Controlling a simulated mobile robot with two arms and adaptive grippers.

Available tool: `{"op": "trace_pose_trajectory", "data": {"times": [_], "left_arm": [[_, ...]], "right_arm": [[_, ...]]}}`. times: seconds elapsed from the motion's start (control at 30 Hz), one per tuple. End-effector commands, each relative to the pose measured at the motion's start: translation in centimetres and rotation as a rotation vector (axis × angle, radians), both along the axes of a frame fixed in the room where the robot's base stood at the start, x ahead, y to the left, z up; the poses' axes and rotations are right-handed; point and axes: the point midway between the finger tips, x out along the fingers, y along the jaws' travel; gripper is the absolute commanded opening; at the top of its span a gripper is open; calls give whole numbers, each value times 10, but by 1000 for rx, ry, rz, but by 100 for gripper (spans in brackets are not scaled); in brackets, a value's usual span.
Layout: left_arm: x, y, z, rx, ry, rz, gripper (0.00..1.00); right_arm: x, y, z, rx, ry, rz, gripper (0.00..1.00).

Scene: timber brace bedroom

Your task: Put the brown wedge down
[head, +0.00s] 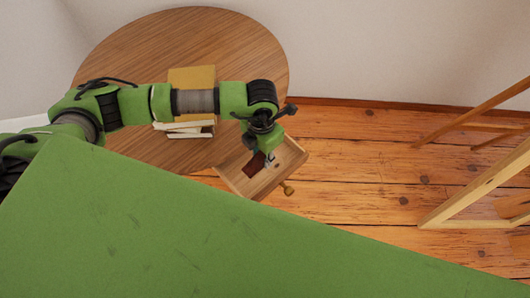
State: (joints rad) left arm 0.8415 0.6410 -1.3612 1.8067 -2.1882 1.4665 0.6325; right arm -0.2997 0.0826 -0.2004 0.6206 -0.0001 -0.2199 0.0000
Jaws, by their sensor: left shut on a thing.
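The brown wedge (255,163) shows as a small dark red-brown piece at my left gripper, over the open wooden drawer (296,158). My left gripper (267,161) points down into the drawer area and is shut on the wedge. The gripper and wrist hide part of the wedge, and I cannot tell whether it touches the drawer floor. My right gripper is not in view.
The drawer has a brass-coloured knob (288,189) and sticks out at the edge of a round wooden table (150,50). Books (192,77) lie on the table under my left arm. A wooden frame (470,195) stands at the right. The plank floor (360,160) between is clear.

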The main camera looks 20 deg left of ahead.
Motion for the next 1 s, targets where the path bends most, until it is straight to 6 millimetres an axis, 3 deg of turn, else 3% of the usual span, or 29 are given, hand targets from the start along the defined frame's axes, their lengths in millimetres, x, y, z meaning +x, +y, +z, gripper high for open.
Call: {"op": "trace_pose_trajectory", "data": {"times": [0.33, 0.57, 0.77, 1.0], "left_arm": [[34, 3, -44, 1, 3, -1, 6], [43, 4, -55, 1, 3, -1, 6], [41, 4, -82, 1, 4, -1, 6], [41, 4, -84, 1, 2, -2, 6]], "right_arm": [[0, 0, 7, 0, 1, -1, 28], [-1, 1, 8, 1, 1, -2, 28], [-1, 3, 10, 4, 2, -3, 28], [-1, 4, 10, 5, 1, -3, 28]]}}
